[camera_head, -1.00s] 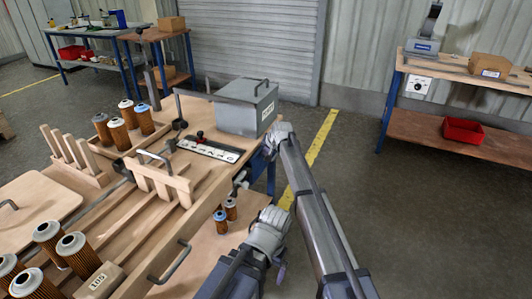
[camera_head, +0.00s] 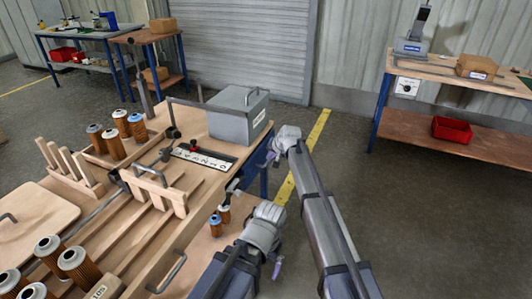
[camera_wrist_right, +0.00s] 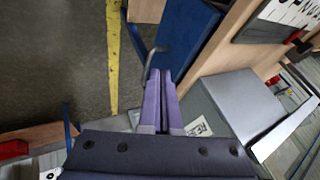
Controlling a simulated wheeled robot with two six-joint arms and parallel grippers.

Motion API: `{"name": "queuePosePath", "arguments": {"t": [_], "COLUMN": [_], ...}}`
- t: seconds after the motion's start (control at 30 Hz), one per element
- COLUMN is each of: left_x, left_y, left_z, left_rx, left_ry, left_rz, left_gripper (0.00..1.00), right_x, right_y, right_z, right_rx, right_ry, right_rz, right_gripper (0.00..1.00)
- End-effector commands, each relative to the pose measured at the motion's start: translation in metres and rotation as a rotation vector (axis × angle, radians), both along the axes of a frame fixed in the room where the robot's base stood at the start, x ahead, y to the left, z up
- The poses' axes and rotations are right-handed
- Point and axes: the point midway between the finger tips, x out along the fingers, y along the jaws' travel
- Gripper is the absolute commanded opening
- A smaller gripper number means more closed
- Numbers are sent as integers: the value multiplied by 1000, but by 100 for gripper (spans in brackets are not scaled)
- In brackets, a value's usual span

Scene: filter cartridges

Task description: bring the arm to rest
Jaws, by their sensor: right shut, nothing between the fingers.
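My right arm (camera_head: 330,235) reaches up the middle of the head view, and its gripper (camera_head: 271,158) hangs folded at its far end. It is beside the bench's right edge, near the grey lidded box (camera_head: 238,118). In the right wrist view the purple fingers (camera_wrist_right: 163,100) lie together, empty, with the grey box (camera_wrist_right: 235,105) to their right. My left arm comes in at the bottom, and a small purple part of its gripper (camera_head: 277,268) shows past the wrist. The left jaw state is hidden.
The wooden bench (camera_head: 160,262) on the left carries several filter cartridges (camera_head: 113,144), a slotted rack and a numbered strip (camera_head: 203,157). Open floor (camera_head: 430,230) with a yellow line (camera_head: 305,155) lies to the right. A far bench (camera_head: 440,130) holds a red bin (camera_head: 453,130).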

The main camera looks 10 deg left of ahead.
Motion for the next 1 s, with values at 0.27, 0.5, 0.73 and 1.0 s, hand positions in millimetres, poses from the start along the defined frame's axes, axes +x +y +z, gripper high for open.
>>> {"name": "queuePosePath", "arguments": {"t": [0.27, 0.5, 0.73, 1.0], "left_x": [0, 0, 0, 0], "left_y": [0, 0, 0, 0], "left_z": [22, 21, 21, 21], "left_rx": [0, 0, 0, 0], "left_ry": [0, 0, 0, 0], "left_rz": [0, 0, 0, 0], "left_gripper": [100, 100, 100, 100], "right_x": [-14, -53, -186, -301], "right_y": [-9, -39, -132, -198], "right_z": [22, 14, -6, -18], "right_rx": [0, -47, -211, -334], "right_ry": [0, 32, 163, 305], "right_rz": [0, 15, 77, 136], "right_gripper": [0, 0, 0, 0]}}
